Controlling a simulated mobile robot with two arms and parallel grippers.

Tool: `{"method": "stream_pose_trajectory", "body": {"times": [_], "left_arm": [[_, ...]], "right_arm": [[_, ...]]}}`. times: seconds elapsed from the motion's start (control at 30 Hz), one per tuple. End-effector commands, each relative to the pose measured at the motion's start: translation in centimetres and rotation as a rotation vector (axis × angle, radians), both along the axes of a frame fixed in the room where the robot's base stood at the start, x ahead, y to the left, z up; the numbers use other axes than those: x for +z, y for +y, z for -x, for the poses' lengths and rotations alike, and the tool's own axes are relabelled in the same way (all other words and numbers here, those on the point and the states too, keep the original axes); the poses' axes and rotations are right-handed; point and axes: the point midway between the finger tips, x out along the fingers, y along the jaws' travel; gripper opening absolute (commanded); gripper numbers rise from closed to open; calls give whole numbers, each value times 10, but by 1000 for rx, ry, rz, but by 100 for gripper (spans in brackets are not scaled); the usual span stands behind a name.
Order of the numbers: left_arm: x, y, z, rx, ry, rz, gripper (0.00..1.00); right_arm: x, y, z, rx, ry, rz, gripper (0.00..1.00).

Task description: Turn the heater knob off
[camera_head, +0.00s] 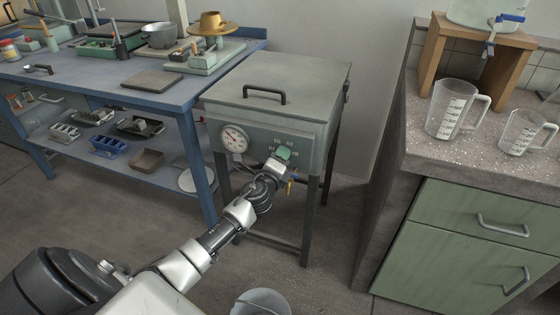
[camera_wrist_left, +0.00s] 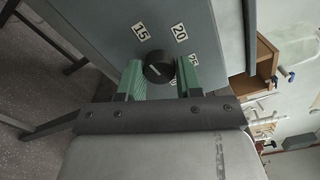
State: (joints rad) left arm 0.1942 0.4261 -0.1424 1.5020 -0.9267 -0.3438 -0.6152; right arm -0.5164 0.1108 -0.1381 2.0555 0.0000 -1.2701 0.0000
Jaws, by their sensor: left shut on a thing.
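The heater (camera_head: 290,95) is a grey metal box on dark legs with a handled lid. Its front panel carries a round white dial (camera_head: 234,139). My left gripper (camera_head: 281,158) is at the right part of this panel and covers the knob in the head view. In the left wrist view, the dark round knob (camera_wrist_left: 158,71) with a pale pointer line sits between the two green fingers of my left gripper (camera_wrist_left: 160,79). The gripper is shut on the knob. Labels 15 and 20 show on the panel beyond it. My right gripper is in neither view.
A blue workbench (camera_head: 170,92) with pots and tools stands left of the heater. A green cabinet (camera_head: 470,235) with a speckled top and two measuring jugs stands at the right. A bucket (camera_head: 262,303) is on the floor at the bottom. A small brass valve (camera_head: 291,184) hangs below the panel.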

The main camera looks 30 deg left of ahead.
Motion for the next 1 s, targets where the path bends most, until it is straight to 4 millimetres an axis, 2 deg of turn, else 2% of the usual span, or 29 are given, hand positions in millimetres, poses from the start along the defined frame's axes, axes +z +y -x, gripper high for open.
{"method": "stream_pose_trajectory", "body": {"times": [0.2, 0.43, 0.77, 1.0], "left_arm": [[-2, 0, 0, 2, -47, 205, 11], [-1, -1, 0, 2, -98, 417, 11], [0, 0, 0, 2, -163, 692, 11], [1, 0, 0, 2, -196, 829, 11]], "right_arm": [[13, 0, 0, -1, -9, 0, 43], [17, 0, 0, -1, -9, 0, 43], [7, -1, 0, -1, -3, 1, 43], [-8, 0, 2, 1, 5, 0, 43]]}}
